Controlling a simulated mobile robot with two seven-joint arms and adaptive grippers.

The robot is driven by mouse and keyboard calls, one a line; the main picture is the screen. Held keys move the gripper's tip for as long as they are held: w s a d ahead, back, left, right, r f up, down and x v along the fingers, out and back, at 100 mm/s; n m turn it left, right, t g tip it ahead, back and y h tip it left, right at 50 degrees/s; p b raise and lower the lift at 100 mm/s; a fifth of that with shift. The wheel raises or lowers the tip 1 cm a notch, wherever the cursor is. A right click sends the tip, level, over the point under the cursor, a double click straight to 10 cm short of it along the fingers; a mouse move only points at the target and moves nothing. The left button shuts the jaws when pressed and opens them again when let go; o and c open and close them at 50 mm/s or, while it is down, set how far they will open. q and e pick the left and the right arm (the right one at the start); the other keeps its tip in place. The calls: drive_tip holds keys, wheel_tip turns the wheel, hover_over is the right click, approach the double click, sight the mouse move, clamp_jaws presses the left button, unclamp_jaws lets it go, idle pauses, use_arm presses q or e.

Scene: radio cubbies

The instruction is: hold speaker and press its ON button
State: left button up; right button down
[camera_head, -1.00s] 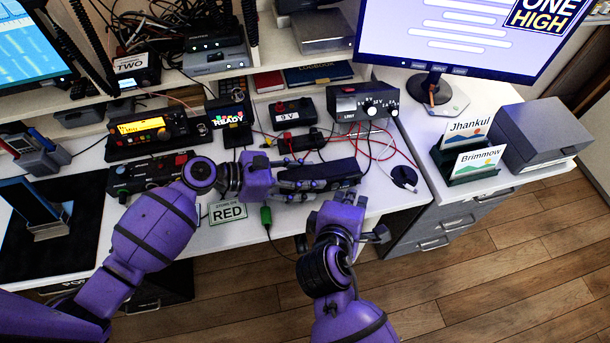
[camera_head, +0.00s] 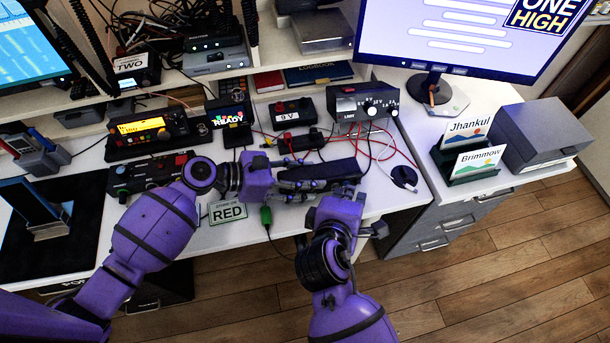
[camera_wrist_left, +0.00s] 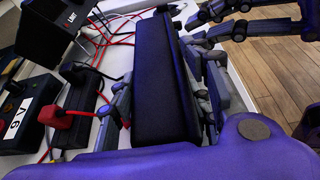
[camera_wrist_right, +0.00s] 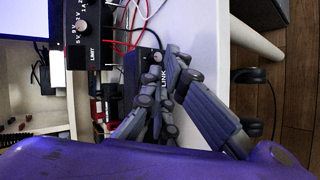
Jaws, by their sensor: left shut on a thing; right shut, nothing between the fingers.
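The speaker is a long dark box (camera_head: 328,171) by the front edge of the desk. My left gripper (camera_head: 292,180) is shut on it from the left. In the left wrist view its fingers lie along both long sides of the speaker (camera_wrist_left: 160,75). My right gripper (camera_head: 330,190) is at the speaker's near side, toward its right end. In the left wrist view it shows at the top right (camera_wrist_left: 228,22). In the right wrist view its shut, empty fingers (camera_wrist_right: 168,65) are close to the speaker's end (camera_wrist_right: 135,68), beside the word LINK. I cannot tell whether they touch. The ON button is not clearly visible.
Behind the speaker are a 9 V box (camera_head: 292,112), a power supply (camera_head: 362,103) and loose red wires. A RED card (camera_head: 228,212) and a green plug (camera_head: 266,215) are near the front edge. Card holders (camera_head: 468,165) stand at right.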

drive_tip(key=shift+w, duration=0.1)
idle(0.4)
drive_tip(key=shift+s+d, duration=0.15)
drive_tip(key=shift+s, duration=0.4)
drive_tip(key=shift+s, duration=0.1)
drive_tip(key=s, duration=0.1)
drive_tip(key=s+d, duration=0.1)
drive_tip(key=s, duration=0.3)
drive_tip(key=shift+s+d, duration=0.25)
drive_tip(key=shift+d, duration=0.15)
use_arm(q)
drive_tip(key=o, duration=1.6)
drive_tip(key=shift+o, duration=0.2)
